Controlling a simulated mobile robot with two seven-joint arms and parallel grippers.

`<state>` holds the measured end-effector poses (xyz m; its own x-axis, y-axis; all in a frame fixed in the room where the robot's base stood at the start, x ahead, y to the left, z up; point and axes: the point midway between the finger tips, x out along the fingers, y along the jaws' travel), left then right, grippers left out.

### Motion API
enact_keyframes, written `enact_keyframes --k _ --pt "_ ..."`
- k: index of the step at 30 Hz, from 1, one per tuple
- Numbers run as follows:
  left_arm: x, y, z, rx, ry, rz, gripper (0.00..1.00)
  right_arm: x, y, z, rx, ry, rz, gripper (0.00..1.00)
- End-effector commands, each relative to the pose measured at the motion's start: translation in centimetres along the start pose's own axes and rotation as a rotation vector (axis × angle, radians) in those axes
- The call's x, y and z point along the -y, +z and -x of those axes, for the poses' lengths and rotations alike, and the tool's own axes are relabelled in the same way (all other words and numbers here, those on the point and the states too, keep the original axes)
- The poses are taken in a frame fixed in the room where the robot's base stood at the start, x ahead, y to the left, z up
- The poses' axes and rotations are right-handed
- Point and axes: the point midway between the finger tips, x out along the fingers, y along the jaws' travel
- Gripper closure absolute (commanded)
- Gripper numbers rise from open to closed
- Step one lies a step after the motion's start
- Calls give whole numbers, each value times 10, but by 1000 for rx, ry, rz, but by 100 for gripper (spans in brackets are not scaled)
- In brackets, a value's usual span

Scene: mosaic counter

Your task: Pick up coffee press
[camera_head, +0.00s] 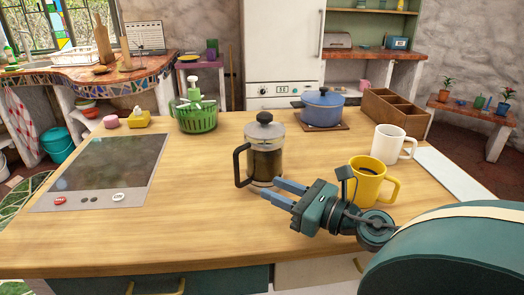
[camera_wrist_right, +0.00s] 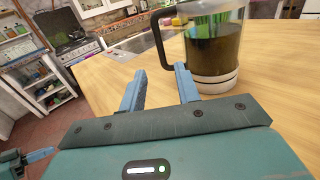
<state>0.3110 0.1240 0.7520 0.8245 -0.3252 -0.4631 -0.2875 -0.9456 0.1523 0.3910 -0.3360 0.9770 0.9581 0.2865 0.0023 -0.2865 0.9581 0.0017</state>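My left gripper is not seen in the head view.
A yellow mug (camera_head: 368,183) stands close beside my right gripper, with a white mug (camera_head: 388,143) behind it. A blue pot (camera_head: 322,108), a wooden organizer (camera_head: 394,113) and a green basket (camera_head: 196,118) stand farther back. A cooktop (camera_head: 105,170) lies left. The counter's front left is clear.

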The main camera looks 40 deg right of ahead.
Motion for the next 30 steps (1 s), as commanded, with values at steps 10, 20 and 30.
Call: enact_keyframes --k 10,20,30 --pt "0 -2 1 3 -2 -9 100 -1 1 -47 3 4 2 68" --pt "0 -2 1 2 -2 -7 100 1 0 -61 -1 -2 4 68" --pt "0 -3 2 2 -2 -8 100 1 2 -84 2 -4 2 68"
